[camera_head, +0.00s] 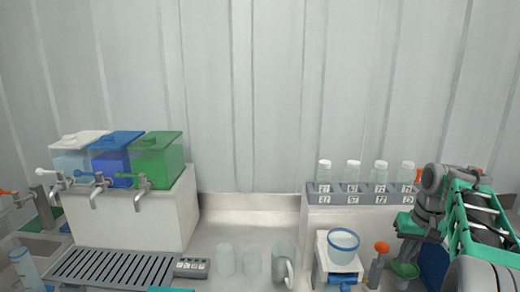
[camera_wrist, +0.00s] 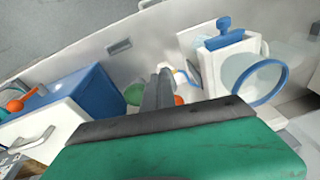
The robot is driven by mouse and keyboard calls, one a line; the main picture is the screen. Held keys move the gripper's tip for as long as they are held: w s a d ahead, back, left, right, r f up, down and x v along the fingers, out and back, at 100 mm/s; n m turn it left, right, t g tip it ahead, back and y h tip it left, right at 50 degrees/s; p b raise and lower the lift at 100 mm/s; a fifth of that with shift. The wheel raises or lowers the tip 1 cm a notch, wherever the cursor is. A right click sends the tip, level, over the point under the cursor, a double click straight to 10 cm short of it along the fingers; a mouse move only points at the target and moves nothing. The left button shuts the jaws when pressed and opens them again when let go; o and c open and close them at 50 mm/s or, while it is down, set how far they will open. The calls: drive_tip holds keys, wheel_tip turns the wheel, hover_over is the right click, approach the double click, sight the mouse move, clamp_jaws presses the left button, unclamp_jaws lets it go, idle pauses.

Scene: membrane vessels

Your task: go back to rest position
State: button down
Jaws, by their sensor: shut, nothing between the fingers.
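My gripper (camera_wrist: 160,88) shows in the wrist view with its dark fingers together and nothing between them. The green body of the hand fills the bottom of that view. In the head view my arm comes in from the right edge, over the right end of the counter, and the fingertips are hard to make out. A clear vessel with a blue rim (camera_head: 343,241) sits on a white stand (camera_head: 321,262) left of my arm. In the wrist view the blue-rimmed vessel (camera_wrist: 262,82) is right of the fingers and apart from them.
A rack (camera_head: 350,194) holds several capped bottles behind the stand. An orange-topped item (camera_head: 381,248) is close to my arm. A mug (camera_head: 284,268) and clear cups (camera_head: 226,261) stand mid-counter. Tap tanks (camera_head: 157,158) are left. A blue box (camera_wrist: 88,92) is left in the wrist view.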

drive_tip(key=s+a+f+m, duration=0.2)
drive_tip(key=s+a+f, duration=0.8)
drive_tip(key=s+f, duration=0.3)
drive_tip(key=s+a+r+n, duration=0.2)
drive_tip(key=s+a, duration=0.4)
drive_tip(key=a, duration=0.1)
drive_tip(key=w+a+r+n+t, duration=0.1)
drive_tip(key=a+r+n+t, duration=0.1)
drive_tip(key=a+r, duration=0.3)
drive_tip(key=shift+w+a, duration=0.15)
drive_tip(key=shift+a, duration=0.4)
